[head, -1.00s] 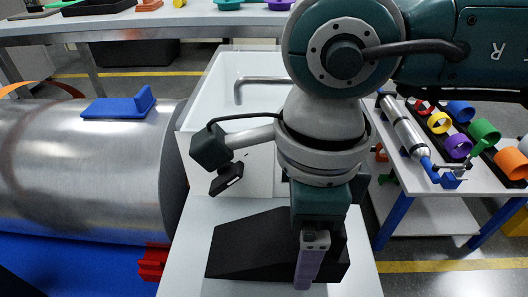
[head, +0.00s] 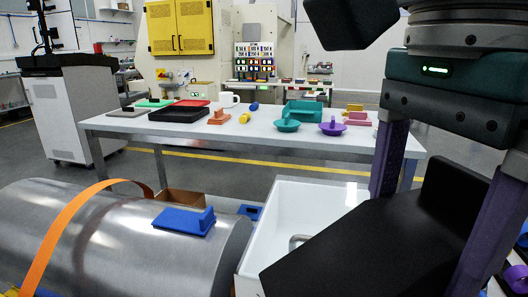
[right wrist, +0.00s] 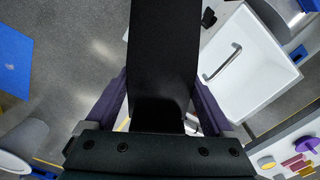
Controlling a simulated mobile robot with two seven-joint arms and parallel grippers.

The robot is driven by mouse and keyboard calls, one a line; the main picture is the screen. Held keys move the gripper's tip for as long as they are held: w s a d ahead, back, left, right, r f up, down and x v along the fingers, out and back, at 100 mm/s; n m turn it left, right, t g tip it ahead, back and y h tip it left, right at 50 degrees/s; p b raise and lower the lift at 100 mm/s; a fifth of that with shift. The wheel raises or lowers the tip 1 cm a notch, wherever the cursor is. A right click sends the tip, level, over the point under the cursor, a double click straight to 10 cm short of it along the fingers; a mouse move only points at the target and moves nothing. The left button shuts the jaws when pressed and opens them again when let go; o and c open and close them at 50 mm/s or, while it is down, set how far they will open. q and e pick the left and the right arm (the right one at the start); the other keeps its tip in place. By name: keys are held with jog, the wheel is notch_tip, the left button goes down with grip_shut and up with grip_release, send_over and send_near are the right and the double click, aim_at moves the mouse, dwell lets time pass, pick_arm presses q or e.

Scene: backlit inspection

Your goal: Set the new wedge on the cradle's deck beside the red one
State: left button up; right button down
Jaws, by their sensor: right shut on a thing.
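My right gripper (head: 425,228) is shut on the black wedge (head: 350,250), large and close to the camera at the right of the head view. The wedge is held up in the air, in front of the white basin. In the right wrist view the wedge (right wrist: 165,50) stretches away from between the two purple fingers of the gripper (right wrist: 161,95). The red wedge and the cradle's deck cannot be made out in the frames of now. My left gripper is not in view.
A steel drum (head: 100,245) with an orange strap (head: 62,228) lies at the left; a blue piece (head: 185,220) sits on top. A white basin (head: 285,215) stands beside it. Behind is a table (head: 180,128) with trays, a mug and coloured parts. Grey floor lies between.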

jog(key=w+d+r+n+p, duration=0.1)
jog(key=d+r+n+p, duration=0.2)
jog(key=r+n+p, duration=0.7)
jog(key=d+r+n+p, duration=0.2)
jog(key=r+n+p, duration=0.3)
jog(key=r, duration=0.9)
pick_arm(q)
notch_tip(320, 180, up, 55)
jog(key=p, duration=3.7)
pick_arm(e)
jog(key=s+r, duration=0.2)
jog(key=r, duration=1.5)
jog(key=s+r, duration=0.3)
jog(key=r, duration=1.4)
jog(key=shift+s+r, duration=0.25)
jog(key=shift+s, duration=0.1)
jog(key=shift+d, duration=0.1)
